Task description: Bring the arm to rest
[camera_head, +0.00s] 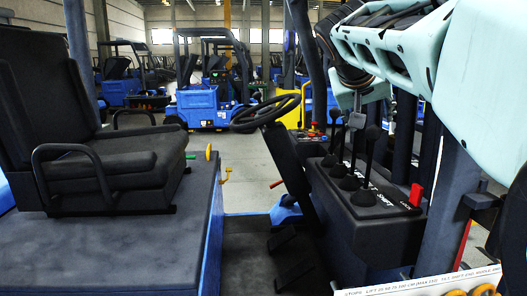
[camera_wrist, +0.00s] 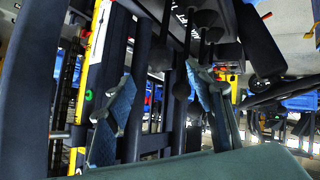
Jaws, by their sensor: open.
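My arm (camera_head: 400,50) reaches in from the upper right of the head view, in pale mint shells with dark joints. It is raised beside the lever console and in front of the truck's dark post. In the wrist view my gripper (camera_wrist: 160,105) shows as two spread fingers with a wide gap between them. It is open, and nothing is seen held between the fingers. I cannot make out the fingers clearly in the head view. A smooth green-grey shell of mine fills the bottom of the wrist view.
A black seat (camera_head: 100,140) stands at left. A steering wheel (camera_head: 265,113) and a console with several black levers (camera_head: 350,185) and a red switch (camera_head: 416,195) lie below my arm. A dark post (camera_head: 449,205) stands close at right. Blue trucks (camera_head: 205,105) stand behind.

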